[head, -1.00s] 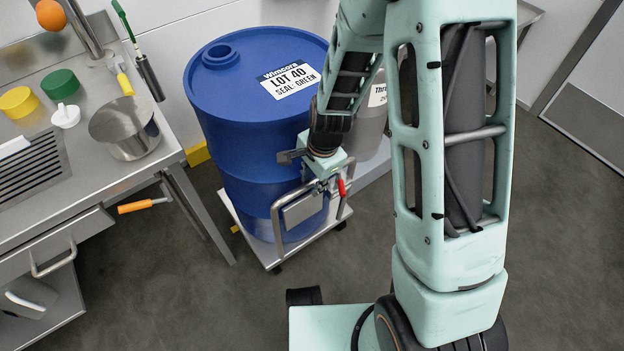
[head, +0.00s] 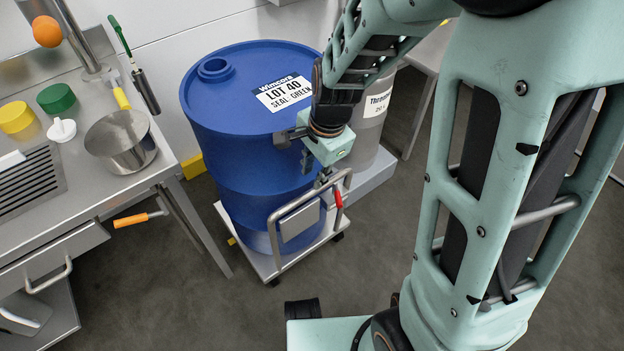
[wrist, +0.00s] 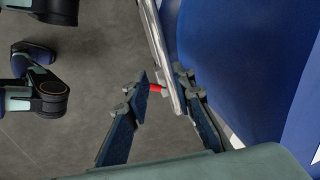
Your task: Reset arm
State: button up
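My gripper (head: 318,172) hangs at the front right side of the blue drum (head: 225,150), just above the handle frame (head: 280,228) of the white drum dolly. In the wrist view my gripper (wrist: 161,84) has its two dark fingers apart. The dolly's metal rail (wrist: 163,55) and a red part (wrist: 157,88) show in line with the gap. I see no object held. Contact between fingers and rail cannot be told. My arm reaches down from the upper right of the head view.
A steel counter (head: 75,195) stands left, with a pot (head: 122,141) on it and an orange-handled tool (head: 138,218) at its side. A grey container (head: 370,125) stands right behind the drum. Open floor (head: 250,310) lies in front of the dolly.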

jog(key=shift+s+d+r, duration=0.1)
jog(key=shift+r, duration=0.6)
